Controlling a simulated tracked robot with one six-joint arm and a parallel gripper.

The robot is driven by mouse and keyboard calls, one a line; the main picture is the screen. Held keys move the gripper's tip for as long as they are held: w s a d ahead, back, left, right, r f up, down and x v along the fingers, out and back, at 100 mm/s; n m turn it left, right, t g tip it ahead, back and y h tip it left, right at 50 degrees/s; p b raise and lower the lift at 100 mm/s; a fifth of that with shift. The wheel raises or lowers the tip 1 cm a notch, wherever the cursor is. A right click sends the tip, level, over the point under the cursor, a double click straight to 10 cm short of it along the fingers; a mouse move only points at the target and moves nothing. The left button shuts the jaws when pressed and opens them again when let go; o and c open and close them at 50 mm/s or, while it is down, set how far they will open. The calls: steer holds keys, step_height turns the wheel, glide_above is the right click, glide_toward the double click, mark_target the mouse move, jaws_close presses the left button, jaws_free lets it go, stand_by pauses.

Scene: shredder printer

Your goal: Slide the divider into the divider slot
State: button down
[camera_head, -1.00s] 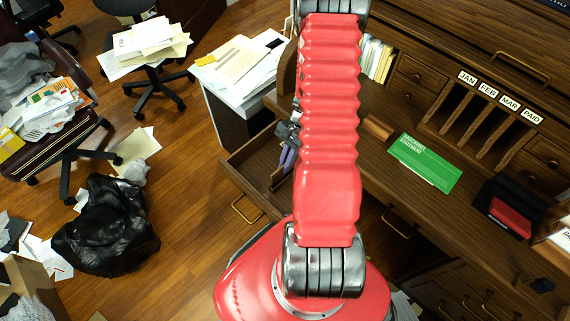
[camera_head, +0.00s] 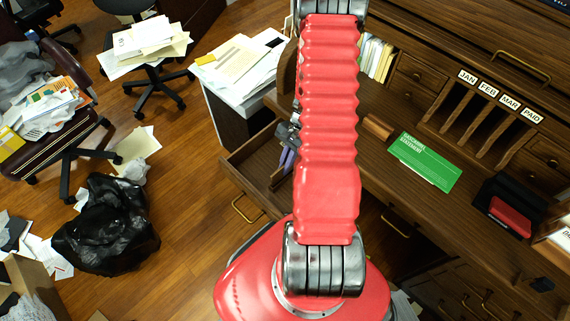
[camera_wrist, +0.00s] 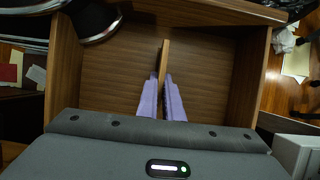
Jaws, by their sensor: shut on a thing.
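The divider (camera_wrist: 164,61) is a thin wooden board, seen nearly edge-on in the wrist view. My gripper (camera_wrist: 162,82) has purple fingers, one on each side of it, and is shut on its near part. The divider is over or inside the open wooden drawer (camera_wrist: 254,75), near the middle of its width. I cannot tell whether it touches the floor or the far wall. The drawer also shows in the head view (camera_head: 242,160), where my arm hides much of its right side and the divider. I cannot make out the divider slot.
The wooden desk (camera_head: 390,200) stands to the right, with a green statement (camera_head: 425,162) on it. A white cabinet with papers (camera_head: 240,75) stands beyond the drawer. A black bag (camera_head: 105,225) and loose papers lie on the floor at left.

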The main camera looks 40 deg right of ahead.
steer(key=shift+f, duration=1.4)
steer(key=c, duration=1.8)
jaws_free()
steer(key=shift+c, duration=0.2)
steer(key=v, duration=1.3)
steer(key=shift+d+r, duration=0.1)
steer(key=shift+r, duration=0.25)
steer(key=shift+s, duration=0.1)
steer(key=s+a+r+n+t+h, duration=0.2)
steer(key=a+r+n, duration=0.6)
steer(key=a+r, duration=0.6)
steer(key=s+a+r+n+t+h, duration=0.2)
steer(key=a+r+n, duration=0.7)
steer(key=a+r, duration=0.5)
step_height(320, 180, up, 4)
steer(key=shift+r+n+t+h, duration=0.15)
steer(key=shift+n+t+h, duration=0.15)
steer(key=shift+t, duration=0.6)
